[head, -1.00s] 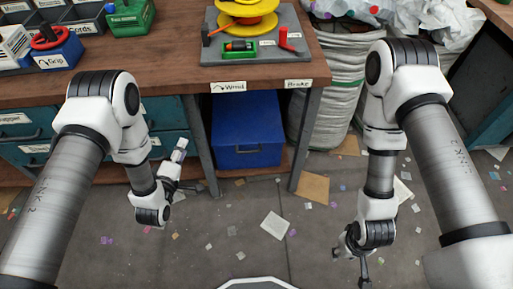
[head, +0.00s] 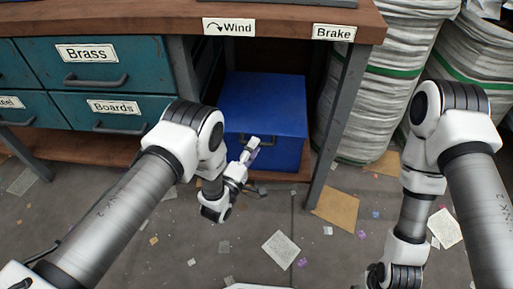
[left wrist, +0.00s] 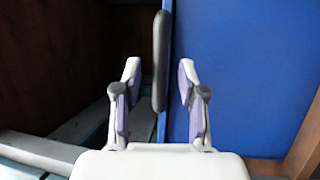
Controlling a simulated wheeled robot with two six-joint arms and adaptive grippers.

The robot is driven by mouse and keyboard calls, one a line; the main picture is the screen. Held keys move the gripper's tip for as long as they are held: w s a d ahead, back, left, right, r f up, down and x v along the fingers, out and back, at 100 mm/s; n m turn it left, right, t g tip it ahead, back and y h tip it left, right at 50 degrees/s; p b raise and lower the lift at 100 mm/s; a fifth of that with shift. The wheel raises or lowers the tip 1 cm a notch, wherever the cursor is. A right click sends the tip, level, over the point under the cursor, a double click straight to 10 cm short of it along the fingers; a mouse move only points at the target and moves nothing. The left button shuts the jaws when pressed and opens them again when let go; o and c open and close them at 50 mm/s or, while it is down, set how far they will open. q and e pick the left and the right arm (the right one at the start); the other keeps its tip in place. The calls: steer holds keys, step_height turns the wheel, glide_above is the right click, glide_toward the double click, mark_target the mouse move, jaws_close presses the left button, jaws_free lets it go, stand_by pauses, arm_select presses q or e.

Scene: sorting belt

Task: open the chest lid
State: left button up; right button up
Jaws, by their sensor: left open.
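The blue chest (head: 270,100) stands shut on the lower shelf of the workbench, its lid down. It also fills the right of the left wrist view (left wrist: 245,70). My left gripper (head: 256,167) is open in front of the chest. In the left wrist view its two fingers stand on either side of the dark bar handle (left wrist: 160,60), with gaps showing, so it does not grip it. In the head view the gripper partly hides the handle. My right gripper (head: 375,275) is low at the bottom edge, mostly cut off, far from the chest.
The workbench top (head: 130,18) overhangs the chest. A grey bench leg (head: 336,130) stands right of it, and teal drawers (head: 95,75) are to the left. Paper scraps litter the otherwise open floor.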

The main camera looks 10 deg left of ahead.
arm_select(q)
steer(key=shift+x, duration=1.1)
steer(key=shift+c, duration=0.3)
jaws_close()
steer(key=w+r+n+g+y+p, duration=0.1)
steer(key=w+r+g+p, duration=0.1)
steer(key=r+p, duration=0.8)
steer(key=w+r+n+g+p, duration=0.1)
steer(key=w+r+p, duration=0.4)
steer(key=r+p, duration=0.6)
steer(key=shift+g+y+p, duration=0.4)
steer(key=shift+g+p, duration=0.3)
steer(key=shift+g, duration=0.2)
steer(key=shift+w, duration=0.1)
